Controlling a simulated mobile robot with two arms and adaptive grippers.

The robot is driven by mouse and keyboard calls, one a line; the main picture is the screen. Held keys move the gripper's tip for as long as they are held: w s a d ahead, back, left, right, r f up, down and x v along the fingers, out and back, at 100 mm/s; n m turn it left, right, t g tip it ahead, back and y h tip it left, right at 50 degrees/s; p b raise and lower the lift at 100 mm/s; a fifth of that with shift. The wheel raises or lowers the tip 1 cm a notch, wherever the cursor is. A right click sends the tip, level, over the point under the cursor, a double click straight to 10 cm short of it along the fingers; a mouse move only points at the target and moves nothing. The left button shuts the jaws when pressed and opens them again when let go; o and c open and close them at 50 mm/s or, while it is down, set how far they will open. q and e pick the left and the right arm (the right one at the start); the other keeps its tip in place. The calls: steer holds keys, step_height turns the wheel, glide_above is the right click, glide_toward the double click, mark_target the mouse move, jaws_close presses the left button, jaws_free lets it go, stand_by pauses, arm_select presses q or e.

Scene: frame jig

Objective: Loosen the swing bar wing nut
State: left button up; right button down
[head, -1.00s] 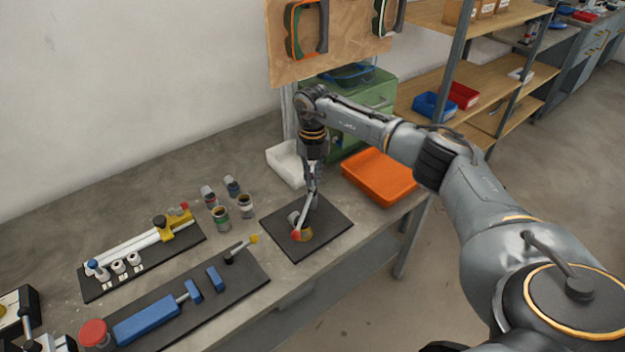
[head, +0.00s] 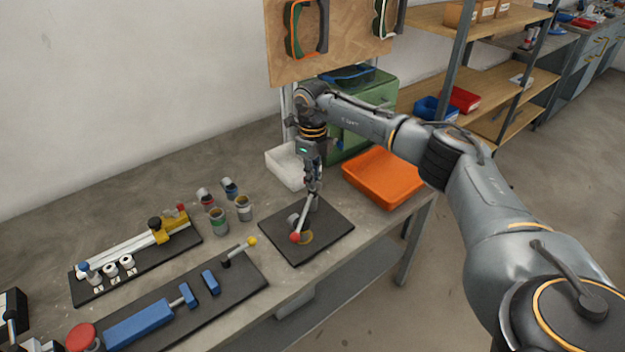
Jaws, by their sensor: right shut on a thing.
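A dark square plate (head: 335,232) on the bench carries a small jig with a round brass-coloured part (head: 307,238). A grey bar with a red ball end (head: 296,237) slants up from there towards my right gripper. My right gripper (head: 314,190) points down over the plate and is shut at the upper end of this bar. The swing bar wing nut appears to be between its fingers, but they hide it and it is too small to make out. My left gripper is not in view.
An orange tray (head: 383,178) and a white bin (head: 283,165) stand behind the plate. Several small cans (head: 219,222) stand to its left. Two more jig boards (head: 160,250) with clamps and blue blocks (head: 138,325) fill the left of the bench.

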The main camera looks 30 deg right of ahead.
steer(key=n, duration=0.3)
steer(key=shift+n+b, duration=0.4)
steer(key=n, duration=0.3)
steer(key=shift+n+b, duration=0.3)
steer(key=shift+b, duration=0.05)
steer(key=n, duration=0.3)
steer(key=shift+b, duration=0.3)
steer(key=shift+r+n, duration=0.1)
steer(key=shift+n, duration=1.7)
steer(key=c, duration=1.5)
jaws_free()
